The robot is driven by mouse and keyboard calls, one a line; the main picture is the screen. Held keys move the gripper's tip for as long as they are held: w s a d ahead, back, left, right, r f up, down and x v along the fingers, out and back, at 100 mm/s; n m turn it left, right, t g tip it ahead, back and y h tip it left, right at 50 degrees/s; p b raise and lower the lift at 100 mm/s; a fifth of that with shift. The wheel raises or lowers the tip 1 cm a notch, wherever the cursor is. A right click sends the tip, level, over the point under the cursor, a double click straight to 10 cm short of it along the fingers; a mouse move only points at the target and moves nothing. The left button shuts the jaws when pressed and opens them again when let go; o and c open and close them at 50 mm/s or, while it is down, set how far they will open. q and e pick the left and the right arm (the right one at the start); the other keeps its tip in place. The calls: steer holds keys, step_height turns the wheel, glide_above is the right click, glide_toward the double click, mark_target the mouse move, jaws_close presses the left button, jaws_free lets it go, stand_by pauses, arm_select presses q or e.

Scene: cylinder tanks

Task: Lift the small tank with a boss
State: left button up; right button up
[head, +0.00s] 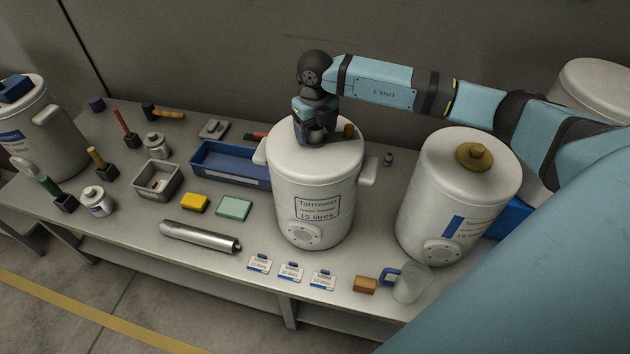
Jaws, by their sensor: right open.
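A white tank (312,190) labelled "Tarrowen, 15 litres" stands upright on the bench, with a handle on each side and a round flanged boss (306,236) low on its front. A small brass cap (349,131) sits on its lid. My right gripper (318,137) points down at the top of this tank, open. Its fingertips are small here, and I cannot tell whether they touch the lid or a part on it. A second white tank (454,195) stands to the right, with a large brass cap and a similar flange. My left gripper is not in view.
A third tank (45,130) stands far left and another (592,88) behind my right arm. A blue tray (230,165), grey bin (157,181), metal cylinder (200,237), small cards and a clear jug (410,284) lie around the middle tank. The wall is close behind.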

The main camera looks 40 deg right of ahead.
steer(key=shift+c, duration=0.5)
steer(key=c, duration=1.1)
steer(key=shift+w+r, duration=0.1)
steer(key=shift+r, duration=0.05)
steer(key=shift+c, duration=0.8)
steer(key=shift+r, duration=0.1)
